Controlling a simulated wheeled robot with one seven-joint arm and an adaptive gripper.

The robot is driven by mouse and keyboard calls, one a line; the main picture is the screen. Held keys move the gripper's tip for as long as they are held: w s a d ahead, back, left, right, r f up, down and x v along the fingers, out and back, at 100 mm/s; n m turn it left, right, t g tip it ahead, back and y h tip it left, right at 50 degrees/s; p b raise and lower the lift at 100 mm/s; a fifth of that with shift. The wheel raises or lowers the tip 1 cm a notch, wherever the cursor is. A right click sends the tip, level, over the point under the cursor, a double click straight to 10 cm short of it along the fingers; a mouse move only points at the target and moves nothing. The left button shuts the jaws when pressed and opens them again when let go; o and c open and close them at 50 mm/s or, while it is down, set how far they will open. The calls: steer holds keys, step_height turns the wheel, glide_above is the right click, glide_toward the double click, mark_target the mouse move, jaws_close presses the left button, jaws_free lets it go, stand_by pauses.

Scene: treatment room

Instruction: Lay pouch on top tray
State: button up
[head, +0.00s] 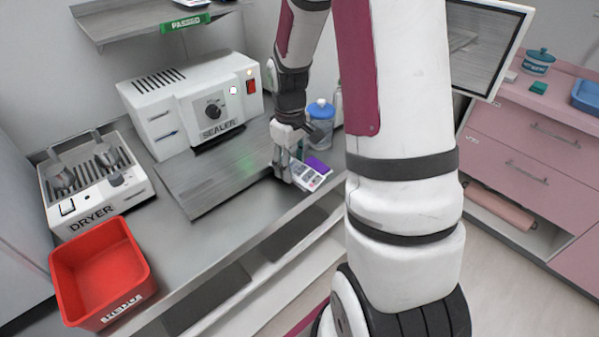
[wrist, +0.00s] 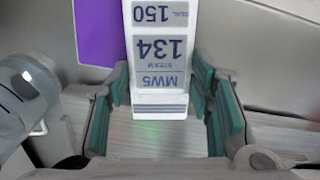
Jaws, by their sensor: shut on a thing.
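The pouch (head: 313,174) is a flat white piece with printed lettering and a purple part, at the right end of the steel bench in the head view. In the wrist view its white label (wrist: 160,48) reads MW5, STEAM 134 and SEAL 150, with the purple part at its left. My gripper (head: 288,168) is shut on the near end of it, with teal pads at both sides. I cannot tell how far it is above the bench. A grey shelf (head: 110,24) with a green PASSED sign is at upper left; no other top tray is clear.
The white SEALER (head: 190,104) stands behind a grey plate (head: 190,175). A DRYER (head: 95,185) and a red bin (head: 100,272) are at left. A blue-lidded jar (head: 320,122) stands close beside my gripper. Pink drawers (head: 540,150) are at right.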

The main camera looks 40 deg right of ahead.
mark_target(293, 166)
steer(key=shift+c, duration=0.2)
steer(key=shift+r, duration=0.45)
steer(key=r, duration=0.3)
steer(key=shift+s, duration=0.25)
steer(key=s+a+p, duration=0.1)
steer(key=s+a, duration=0.1)
steer(key=s, duration=0.5)
steer(key=s+a+r+p, duration=0.1)
steer(key=s+a, duration=0.1)
steer(key=s, duration=0.6)
steer(key=w+a+m, duration=0.1)
steer(key=w+a, duration=0.3)
steer(key=w, duration=0.4)
steer(key=w+a, duration=0.5)
steer(key=w, duration=0.4)
steer(key=w+a+m, duration=0.1)
steer(key=w+a, duration=0.3)
steer(key=w, duration=0.4)
steer(key=shift+w+a+m, duration=0.2)
steer(key=shift+w+m, duration=0.1)
steer(key=shift+w, duration=0.1)
